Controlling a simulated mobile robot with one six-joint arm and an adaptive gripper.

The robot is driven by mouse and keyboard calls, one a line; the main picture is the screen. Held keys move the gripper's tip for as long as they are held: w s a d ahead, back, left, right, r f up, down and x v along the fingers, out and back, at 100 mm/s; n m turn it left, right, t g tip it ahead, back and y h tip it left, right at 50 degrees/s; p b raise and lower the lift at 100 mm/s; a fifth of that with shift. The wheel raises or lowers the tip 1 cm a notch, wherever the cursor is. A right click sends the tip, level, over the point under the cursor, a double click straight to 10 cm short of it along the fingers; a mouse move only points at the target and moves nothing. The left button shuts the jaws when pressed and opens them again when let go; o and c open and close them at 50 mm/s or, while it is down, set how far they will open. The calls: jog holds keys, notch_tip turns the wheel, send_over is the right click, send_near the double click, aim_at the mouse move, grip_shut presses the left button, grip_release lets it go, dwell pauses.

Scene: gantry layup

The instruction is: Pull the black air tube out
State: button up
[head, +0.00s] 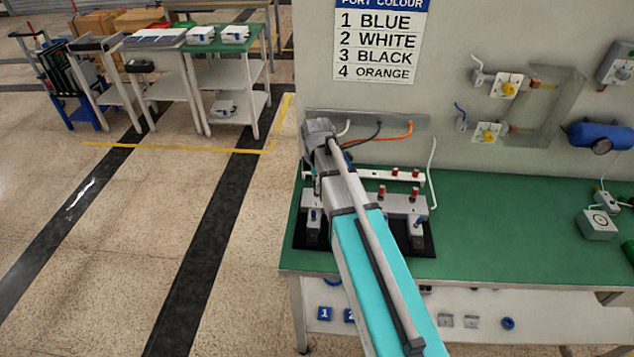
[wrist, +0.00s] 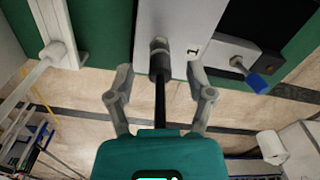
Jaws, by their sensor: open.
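The black air tube (wrist: 160,104) shows in the wrist view as a straight dark length. It runs from a grey fitting (wrist: 159,58) on a pale block down towards my gripper's body. My gripper (wrist: 160,72) is open, with one finger on each side of the tube and fitting. A gap shows on both sides, so neither finger touches the tube.
White (head: 346,127) and orange (head: 395,136) tubes hang beside the black one. A manifold with red-topped fittings (head: 394,172) stands on the green bench (head: 500,225). A valve with a blue handle (wrist: 257,83) lies close right of my gripper. The bench's middle right is clear.

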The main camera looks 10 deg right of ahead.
grip_shut()
dwell(0.7)
